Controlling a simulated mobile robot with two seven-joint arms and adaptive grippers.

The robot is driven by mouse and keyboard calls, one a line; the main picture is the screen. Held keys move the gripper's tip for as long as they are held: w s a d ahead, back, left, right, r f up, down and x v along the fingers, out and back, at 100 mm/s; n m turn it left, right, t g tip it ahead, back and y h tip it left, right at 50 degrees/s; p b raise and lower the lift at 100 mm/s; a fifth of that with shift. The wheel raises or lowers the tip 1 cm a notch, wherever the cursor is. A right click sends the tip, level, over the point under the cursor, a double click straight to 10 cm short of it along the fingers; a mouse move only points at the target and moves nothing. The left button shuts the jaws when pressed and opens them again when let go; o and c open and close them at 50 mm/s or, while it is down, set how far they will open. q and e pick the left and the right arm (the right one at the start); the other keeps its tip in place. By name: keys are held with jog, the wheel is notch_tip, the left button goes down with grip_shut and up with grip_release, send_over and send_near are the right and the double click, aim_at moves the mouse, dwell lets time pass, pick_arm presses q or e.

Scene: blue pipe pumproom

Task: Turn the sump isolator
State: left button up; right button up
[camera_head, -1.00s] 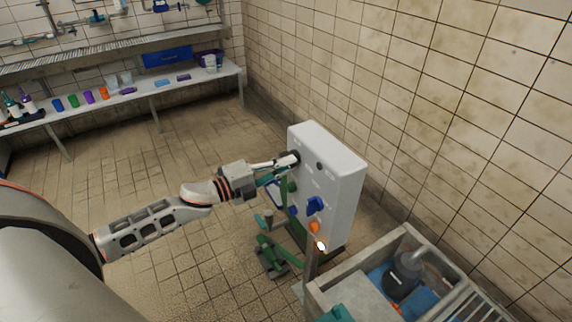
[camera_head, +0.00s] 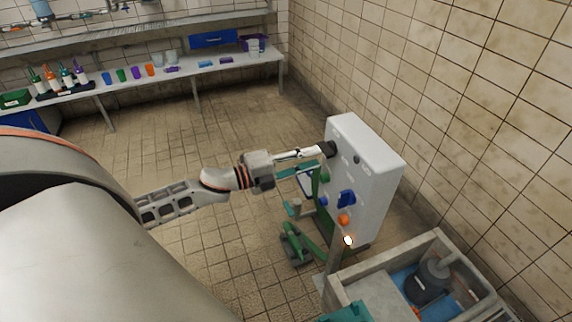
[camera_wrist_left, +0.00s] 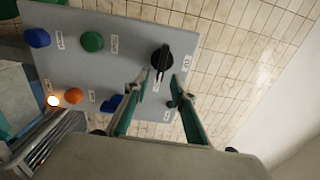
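A pale grey control box (camera_head: 372,190) stands on a post and carries several knobs. A black rotary knob (camera_head: 329,149) sits at its upper left in the head view, and it also shows in the wrist view (camera_wrist_left: 162,57). Its label is too small to read, so I cannot confirm it is the sump isolator. My left gripper (camera_head: 321,158) is at this knob. In the wrist view my left gripper (camera_wrist_left: 160,80) is open, with one teal finger toward each side of the black knob. I cannot tell if the fingers touch it. My right gripper is not in view.
The box also has a blue handle (camera_head: 346,199), an orange knob (camera_head: 343,220), a green knob (camera_wrist_left: 92,41) and a lit lamp (camera_head: 348,240). A sump basin (camera_head: 437,238) with a pump stands at lower right. A tiled wall is close behind. A bench (camera_head: 190,72) stands far back.

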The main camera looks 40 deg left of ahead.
pick_arm(q)
jog(key=v, duration=0.8)
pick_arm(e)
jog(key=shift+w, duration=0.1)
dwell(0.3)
